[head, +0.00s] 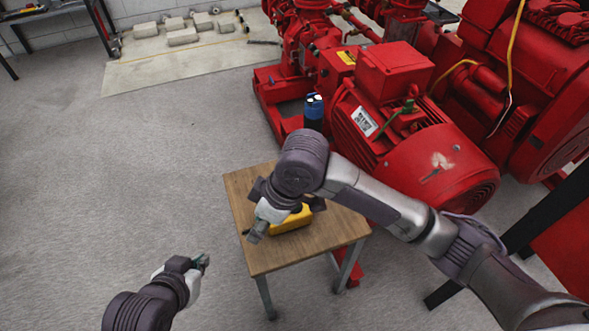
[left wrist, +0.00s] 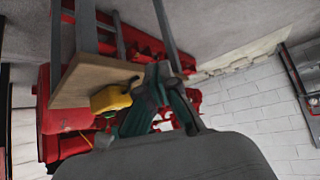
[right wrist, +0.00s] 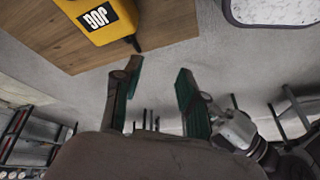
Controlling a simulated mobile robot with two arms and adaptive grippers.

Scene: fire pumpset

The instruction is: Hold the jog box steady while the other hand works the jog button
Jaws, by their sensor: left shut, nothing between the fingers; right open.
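The yellow jog box (head: 291,221) lies on a small wooden table (head: 250,187), partly hidden in the head view by my right gripper. It also shows in the left wrist view (left wrist: 110,99), and in the right wrist view (right wrist: 100,18) with a "JOG" label. My right gripper (head: 256,236) is open and empty, over the table's left edge beside the box; its fingers (right wrist: 155,90) are apart with floor between them. My left gripper (head: 203,262) is shut and empty, off the table to its lower left, apart from the box. The jog button cannot be made out.
Red pump machinery (head: 420,150) stands behind and right of the table. A blue-and-black cylindrical object (head: 314,110) stands beside the motor. Pale blocks (head: 182,36) lie on a mat at the back. The grey floor left of the table is clear.

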